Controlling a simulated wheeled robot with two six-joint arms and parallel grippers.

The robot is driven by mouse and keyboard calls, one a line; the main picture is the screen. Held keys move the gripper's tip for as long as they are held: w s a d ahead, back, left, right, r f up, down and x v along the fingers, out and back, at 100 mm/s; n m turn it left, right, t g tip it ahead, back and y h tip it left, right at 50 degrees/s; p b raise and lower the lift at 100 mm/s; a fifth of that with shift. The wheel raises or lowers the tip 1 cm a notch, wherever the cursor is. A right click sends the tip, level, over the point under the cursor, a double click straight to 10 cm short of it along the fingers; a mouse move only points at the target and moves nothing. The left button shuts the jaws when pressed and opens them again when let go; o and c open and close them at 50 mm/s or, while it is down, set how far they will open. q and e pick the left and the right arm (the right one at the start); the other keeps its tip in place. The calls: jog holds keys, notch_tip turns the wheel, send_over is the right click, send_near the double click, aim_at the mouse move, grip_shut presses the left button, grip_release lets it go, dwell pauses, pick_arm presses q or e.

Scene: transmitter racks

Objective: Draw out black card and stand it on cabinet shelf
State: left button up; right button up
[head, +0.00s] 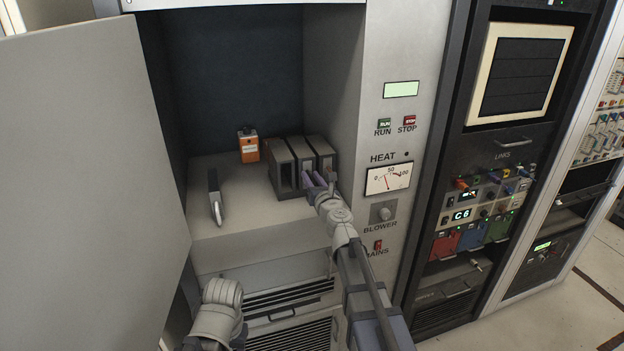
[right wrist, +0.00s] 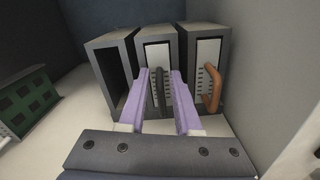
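A grey rack with three upright slots (right wrist: 105,80) stands on the cabinet shelf (head: 240,213). The left slot is empty. The middle slot holds a card with a black handle (right wrist: 160,88); its pale front plate shows in the right wrist view. The right slot holds a card with an orange handle (right wrist: 212,90). My right gripper (right wrist: 161,75) is open, its purple fingers on either side of the black handle, with a gap still visible. In the head view the right gripper (head: 318,183) covers part of the rack front. My left arm shows at the bottom left, its fingers out of view.
Another card (head: 214,195) stands upright on the shelf at left; its green board (right wrist: 25,105) shows in the right wrist view. An orange box (head: 248,146) stands at the back. The open cabinet door (head: 85,180) bounds the left side. Shelf room is clear left of the rack.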

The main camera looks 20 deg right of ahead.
grip_shut()
dwell(1.1)
